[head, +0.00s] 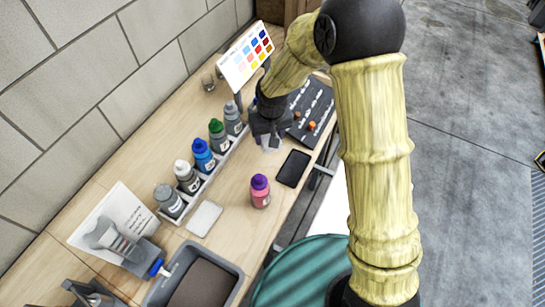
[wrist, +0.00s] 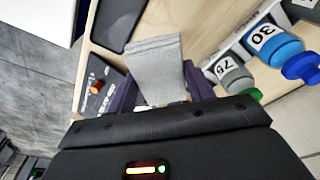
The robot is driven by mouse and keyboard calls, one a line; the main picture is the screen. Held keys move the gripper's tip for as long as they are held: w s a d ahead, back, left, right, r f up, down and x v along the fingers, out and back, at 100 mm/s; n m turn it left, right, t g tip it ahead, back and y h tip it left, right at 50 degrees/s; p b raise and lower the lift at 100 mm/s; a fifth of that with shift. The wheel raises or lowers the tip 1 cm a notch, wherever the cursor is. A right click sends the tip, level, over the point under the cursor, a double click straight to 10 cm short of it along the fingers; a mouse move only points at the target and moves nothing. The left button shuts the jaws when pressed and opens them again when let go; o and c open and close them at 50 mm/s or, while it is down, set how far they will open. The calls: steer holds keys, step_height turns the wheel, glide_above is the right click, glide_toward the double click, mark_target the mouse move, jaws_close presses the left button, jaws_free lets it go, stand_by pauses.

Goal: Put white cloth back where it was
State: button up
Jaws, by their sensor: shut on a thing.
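The white cloth, pale grey in this light, is gripped in my gripper (wrist: 160,92). In the wrist view the cloth (wrist: 157,62) stands out flat beyond the two dark fingers. In the head view my gripper (head: 268,138) is over the wooden table's right part, between the bottle row and a dark board, with a small pale bit of the cloth (head: 271,146) showing below it. I cannot tell whether the cloth touches the table.
Numbered bottles stand in a rack (head: 215,170) left of my gripper. A black slab (head: 293,168), a pink bottle (head: 260,191) and a flat white pad (head: 204,218) lie nearer. A colour chart (head: 246,55) stands behind; the dark board (head: 311,105) is right. A grey tray (head: 237,277) is in front.

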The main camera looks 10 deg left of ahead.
glide_above(271, 162)
steer(key=f, duration=0.7)
steer(key=shift+s+d+f, duration=0.2)
steer(key=shift+s+f, duration=0.05)
steer(key=shift+f, duration=0.15)
steer(key=shift+f, duration=0.1)
step_height(271, 162, down, 3)
steer(key=shift+s+f+p, duration=0.1)
steer(key=shift+p, duration=0.35)
steer(key=shift+f, duration=0.3)
steer(key=shift+f+b, duration=0.4)
steer(key=o, duration=1)
